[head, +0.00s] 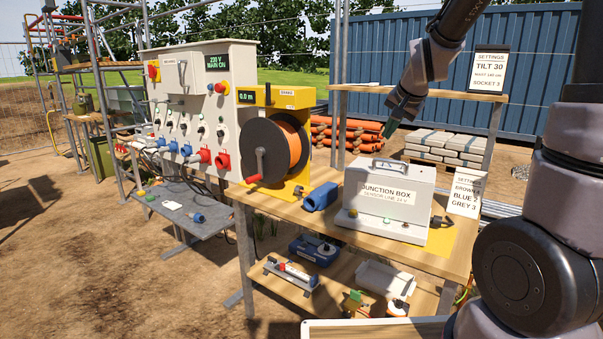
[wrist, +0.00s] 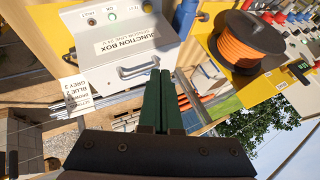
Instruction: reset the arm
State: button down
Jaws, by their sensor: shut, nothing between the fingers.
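My gripper (head: 394,122) hangs in the air above the wooden workbench, up and behind the junction box in the head view. Its green fingers are shut against each other and hold nothing; they also show in the wrist view (wrist: 158,100). My arm comes in from the upper right of the head view. The light grey junction box (head: 385,197) stands on the bench below, apart from the gripper. In the wrist view the junction box (wrist: 110,40) appears upside down beyond the fingertips.
An orange cable reel (head: 275,147) in a yellow frame and a blue connector (head: 321,197) stand left on the bench. A socket panel (head: 190,90) is farther left. An upper shelf (head: 450,94) with a settings sign (head: 475,68) is near my arm. Tools lie on the lower shelf (head: 345,275).

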jog(key=s+r+n, duration=0.1)
jog(key=s+r, duration=0.2)
jog(key=s, duration=0.5)
jog(key=s+r+n, duration=0.1)
jog(key=s+r, duration=0.1)
jog(key=s, duration=0.6)
jog(key=s+d+r+n, duration=0.1)
jog(key=s+r, duration=0.2)
jog(key=s, duration=0.5)
jog(key=shift+r+g+y, duration=0.3)
jog(key=shift+y, duration=0.1)
jog(key=shift+d, duration=0.1)
